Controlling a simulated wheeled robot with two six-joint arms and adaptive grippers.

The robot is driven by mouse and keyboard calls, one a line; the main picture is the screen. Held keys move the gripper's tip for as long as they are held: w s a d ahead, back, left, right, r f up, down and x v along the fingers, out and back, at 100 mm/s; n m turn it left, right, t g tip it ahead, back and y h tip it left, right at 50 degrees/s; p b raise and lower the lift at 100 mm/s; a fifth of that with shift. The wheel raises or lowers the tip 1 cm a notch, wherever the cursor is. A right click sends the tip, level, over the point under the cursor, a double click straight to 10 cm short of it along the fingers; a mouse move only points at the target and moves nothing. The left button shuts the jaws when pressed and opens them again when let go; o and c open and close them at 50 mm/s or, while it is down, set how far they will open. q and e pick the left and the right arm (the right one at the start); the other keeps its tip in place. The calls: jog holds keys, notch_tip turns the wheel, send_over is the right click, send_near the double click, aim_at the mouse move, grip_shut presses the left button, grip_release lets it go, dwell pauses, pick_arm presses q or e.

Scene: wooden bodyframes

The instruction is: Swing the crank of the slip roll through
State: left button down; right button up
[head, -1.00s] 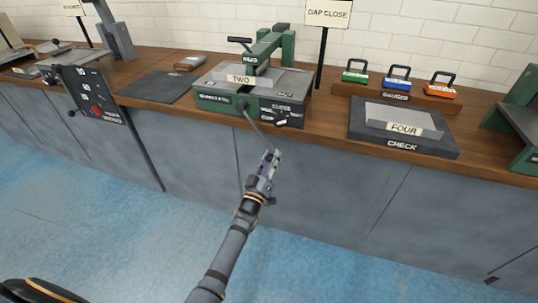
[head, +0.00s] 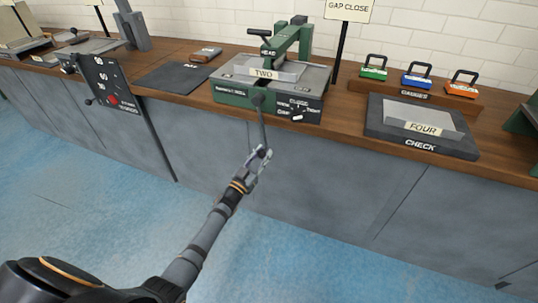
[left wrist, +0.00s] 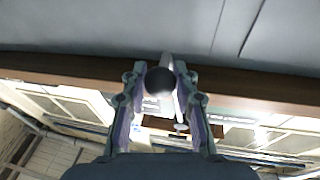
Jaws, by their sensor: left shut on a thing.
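The slip roll (head: 235,95) is a green and grey machine on the bench, with a plate marked TWO on it. Its crank (head: 262,126) hangs almost straight down from a dark hub on the front face, past the bench edge. My left gripper (head: 258,156) is at the crank's lower end. In the left wrist view, the fingers of my left gripper (left wrist: 160,88) are closed about the crank's round black knob (left wrist: 160,80). In the head view the gripper hides the knob. My right gripper is out of view.
A dial panel (head: 299,108) with a white pointer sits right of the crank hub. A check plate (head: 420,143) holding a piece marked FOUR and coloured gauges (head: 417,82) stand to the right. Grey cabinet fronts (head: 320,170) lie behind the gripper; the blue floor is clear.

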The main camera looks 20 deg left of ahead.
pick_arm(q)
jog(key=a+r+m+g+p, duration=0.1)
jog(key=a+r+m+p, duration=0.2)
jog(key=a+m, duration=0.3)
jog(key=a+r+m+g+h+p, duration=0.1)
jog(key=a+r+m+g+p, duration=0.1)
jog(key=a+m, duration=0.4)
jog(key=shift+w+a+r+m+g+p, duration=0.35)
jog(key=shift+a+r+p, duration=0.3)
jog(key=shift+a, duration=2.25)
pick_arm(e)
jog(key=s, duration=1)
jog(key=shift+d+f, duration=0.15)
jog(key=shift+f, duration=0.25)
pick_arm(q)
jog(key=shift+a+r, duration=0.1)
jog(key=shift+r, duration=0.05)
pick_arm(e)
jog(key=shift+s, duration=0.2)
pick_arm(q)
jog(key=c, duration=1)
grip_release()
jog(key=shift+s, duration=0.1)
